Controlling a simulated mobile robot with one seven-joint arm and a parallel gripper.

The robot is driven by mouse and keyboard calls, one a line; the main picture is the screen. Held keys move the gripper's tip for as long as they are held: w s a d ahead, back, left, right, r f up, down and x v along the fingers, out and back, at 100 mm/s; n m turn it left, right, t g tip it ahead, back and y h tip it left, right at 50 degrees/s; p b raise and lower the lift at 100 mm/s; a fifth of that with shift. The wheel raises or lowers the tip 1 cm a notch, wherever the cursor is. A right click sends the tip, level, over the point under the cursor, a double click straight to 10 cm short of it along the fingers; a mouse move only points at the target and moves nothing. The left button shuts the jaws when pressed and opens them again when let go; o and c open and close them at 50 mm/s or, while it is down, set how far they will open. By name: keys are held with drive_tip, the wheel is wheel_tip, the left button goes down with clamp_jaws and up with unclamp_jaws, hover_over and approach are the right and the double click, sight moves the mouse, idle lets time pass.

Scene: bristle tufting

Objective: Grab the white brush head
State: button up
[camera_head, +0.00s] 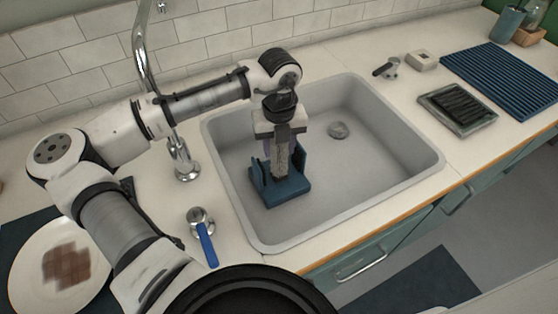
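My gripper (281,160) points down into the sink, over a dark blue holder (283,191) with raised side walls that stands on the sink floor. A narrow grey, rough-textured piece shows upright between the gripper's fingers and the holder. It may be part of the brush, but it is too small to be sure. I cannot make out a clearly white brush head. The fingertips are partly hidden by this piece and the holder walls, so their grip is unclear.
The grey sink (385,165) has free floor right of the holder, around the drain (338,130). A faucet (184,160) and blue-handled lever (205,238) stand left. A tray with dark bristles (459,106) and a blue ribbed mat (502,78) lie right. A plate (35,245) is lower left.

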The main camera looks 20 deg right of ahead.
clamp_jaws()
drive_tip(key=shift+r, duration=0.15)
